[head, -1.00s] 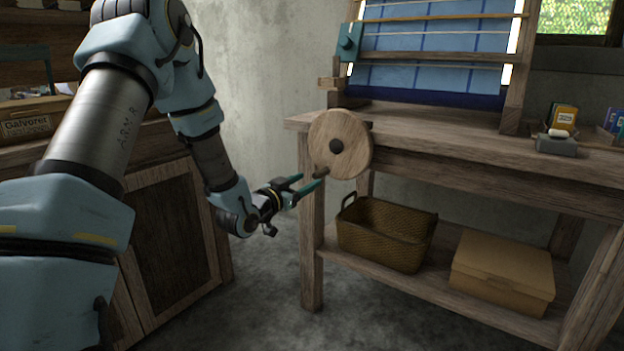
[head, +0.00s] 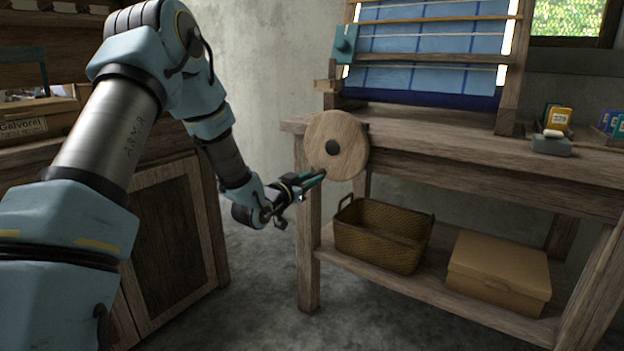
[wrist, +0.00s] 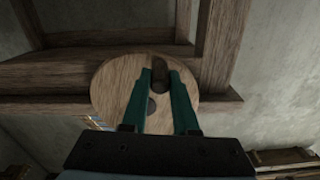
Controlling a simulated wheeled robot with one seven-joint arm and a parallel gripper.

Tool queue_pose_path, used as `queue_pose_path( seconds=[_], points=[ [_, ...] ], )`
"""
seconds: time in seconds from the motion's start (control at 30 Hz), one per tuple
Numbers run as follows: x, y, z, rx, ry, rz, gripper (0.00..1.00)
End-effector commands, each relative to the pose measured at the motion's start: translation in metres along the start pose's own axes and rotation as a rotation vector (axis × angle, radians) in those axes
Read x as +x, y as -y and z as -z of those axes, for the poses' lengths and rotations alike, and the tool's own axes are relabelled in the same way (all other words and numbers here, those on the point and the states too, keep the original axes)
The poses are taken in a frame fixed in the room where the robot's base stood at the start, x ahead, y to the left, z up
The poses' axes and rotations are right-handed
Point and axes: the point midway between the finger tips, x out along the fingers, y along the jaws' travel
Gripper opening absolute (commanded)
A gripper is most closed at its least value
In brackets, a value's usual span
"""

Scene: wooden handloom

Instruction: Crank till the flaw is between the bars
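The crank is a round wooden disc (head: 336,146) with a dark hub on the left end of the loom. My gripper (head: 318,176) reaches it from the left, at the disc's lower left edge. In the wrist view the teal fingers (wrist: 160,75) are shut on the dark crank handle (wrist: 160,66), which shows between their tips. Blue cloth (head: 415,45) with darker lines stands on the loom above. A pale upper bar (head: 440,20) and a lower bar (head: 430,58) cross it. I cannot make out a flaw on the visible cloth.
A wicker basket (head: 380,238) and a cardboard box (head: 500,268) sit on the loom's lower shelf. A wooden cabinet (head: 175,230) stands at the left. Small boxes (head: 558,118) lie on the bench at the right. The floor between cabinet and loom is clear.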

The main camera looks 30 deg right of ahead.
Motion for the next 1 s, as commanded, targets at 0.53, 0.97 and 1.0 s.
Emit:
queue_pose_path(
  seconds=[0.53,0.97,1.0],
  points=[
    [-0.0002,-0.0001,-0.0001,0.0,0.0,0.0,0.0],
    [-0.0003,-0.0001,-0.0001,0.0,0.0,0.0,0.0],
    [-0.0003,-0.0001,-0.0002,0.0,0.0,0.0,0.0]
  ],
)
